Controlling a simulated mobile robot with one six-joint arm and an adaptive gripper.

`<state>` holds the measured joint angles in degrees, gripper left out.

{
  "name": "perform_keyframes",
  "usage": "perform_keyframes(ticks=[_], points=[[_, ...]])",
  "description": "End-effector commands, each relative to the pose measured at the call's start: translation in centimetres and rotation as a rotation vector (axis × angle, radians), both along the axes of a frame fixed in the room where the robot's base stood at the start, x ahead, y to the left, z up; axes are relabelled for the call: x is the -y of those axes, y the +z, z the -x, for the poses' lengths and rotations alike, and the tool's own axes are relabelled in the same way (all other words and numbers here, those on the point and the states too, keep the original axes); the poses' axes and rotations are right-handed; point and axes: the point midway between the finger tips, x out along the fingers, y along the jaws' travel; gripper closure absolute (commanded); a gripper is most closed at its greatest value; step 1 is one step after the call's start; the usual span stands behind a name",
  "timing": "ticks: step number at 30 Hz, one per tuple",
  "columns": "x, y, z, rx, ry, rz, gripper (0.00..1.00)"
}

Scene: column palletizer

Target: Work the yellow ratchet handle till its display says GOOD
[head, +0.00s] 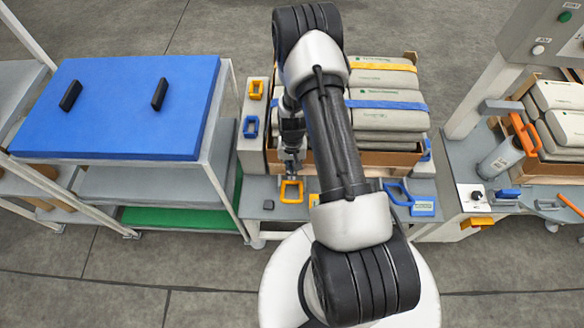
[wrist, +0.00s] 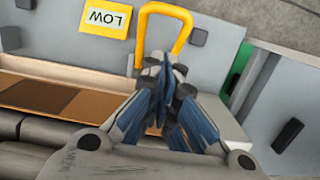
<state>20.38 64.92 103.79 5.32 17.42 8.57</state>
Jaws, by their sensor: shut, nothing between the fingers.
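The yellow ratchet handle (head: 291,190), a loop, stands at the front of the grey station below my arm. In the wrist view the yellow handle (wrist: 186,35) arches above my fingertips. Its yellow display (wrist: 107,19) reads LOW, upside down in that view. In the head view the display (head: 314,199) is mostly hidden by my arm. My gripper (head: 291,172) is shut and empty, just behind the handle. In the wrist view the shut fingertips (wrist: 165,62) appear within the loop's opening; I cannot tell whether they touch it.
A blue handle (head: 400,192) with a blue display (head: 423,206) is to the right. Stacked sacks (head: 385,97) with yellow and blue straps fill a carton behind. Small yellow (head: 256,88) and blue (head: 250,127) handles sit left of it. A blue-topped rack (head: 115,105) stands at left.

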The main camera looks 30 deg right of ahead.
Motion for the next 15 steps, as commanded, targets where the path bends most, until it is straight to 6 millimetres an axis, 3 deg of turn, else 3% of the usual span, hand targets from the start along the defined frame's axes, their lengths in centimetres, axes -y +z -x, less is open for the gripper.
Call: perform_keyframes(ticks=[1,7,15], points=[[-0.1,-1.6,0.2,-0.004,0.0,-0.001,1.0],[-0.4,-5.7,0.6,-0.003,-0.002,-0.002,1.0],[-2.0,-7.3,2.7,0.0,0.0,-0.001,1.0]])
